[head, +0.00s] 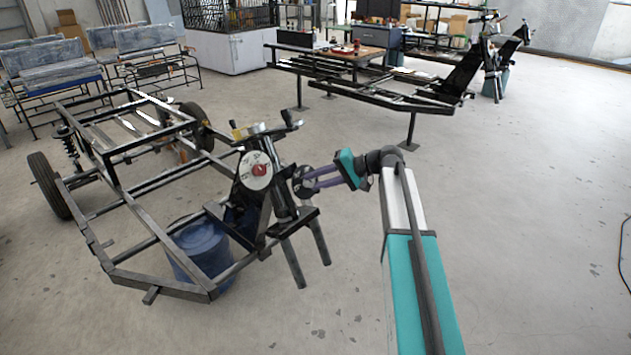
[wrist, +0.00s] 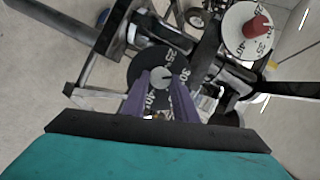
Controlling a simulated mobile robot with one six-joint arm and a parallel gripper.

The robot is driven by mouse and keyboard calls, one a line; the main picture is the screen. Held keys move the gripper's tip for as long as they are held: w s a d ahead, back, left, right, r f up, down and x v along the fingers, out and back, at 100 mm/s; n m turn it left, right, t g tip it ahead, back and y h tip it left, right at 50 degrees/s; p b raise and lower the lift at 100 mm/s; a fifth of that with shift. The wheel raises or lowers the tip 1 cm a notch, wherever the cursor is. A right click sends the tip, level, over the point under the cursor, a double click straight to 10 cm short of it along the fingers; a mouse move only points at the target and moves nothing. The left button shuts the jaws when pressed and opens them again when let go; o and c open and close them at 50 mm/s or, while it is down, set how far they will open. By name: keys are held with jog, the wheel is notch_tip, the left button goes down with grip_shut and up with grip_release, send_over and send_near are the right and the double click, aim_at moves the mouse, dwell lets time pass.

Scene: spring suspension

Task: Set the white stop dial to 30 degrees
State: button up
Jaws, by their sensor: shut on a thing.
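The white dial (head: 247,183) with a red knob (head: 259,170) faces outward on the dark upright of the frame. In the wrist view the white dial (wrist: 236,18) is at upper right, with its red knob (wrist: 258,27) and the marks 25, 30 and 40; its exact setting is unclear. A black dial (head: 298,174) stands to its right. My gripper (head: 309,183) is at this black dial, apart from the white one. In the wrist view its purple fingers are shut on the pale knob (wrist: 159,75) of the black dial (wrist: 148,64), whose marks include 25, 30 and 40.
The dark metal vehicle frame (head: 178,293) with wheels spreads to the left. A blue bucket (head: 203,245) stands inside it. Handlebar-like parts (head: 265,129) rise above the dials. A second frame and a workbench (head: 365,55) are behind.

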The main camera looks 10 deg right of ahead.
jog(key=o, duration=0.9)
jog(key=shift+s+a+f, duration=0.1)
jog(key=shift+s+f, duration=0.05)
jog(key=shift+o, duration=0.8)
jog(key=shift+s+d+r, duration=0.15)
jog(key=shift+d+r, duration=0.3)
jog(key=shift+d, duration=0.15)
jog(key=p+v, duration=0.1)
jog(key=v, duration=1.1)
jog(key=shift+p, duration=0.35)
jog(key=shift+s+d+r, duration=0.1)
jog(key=shift+s, duration=0.05)
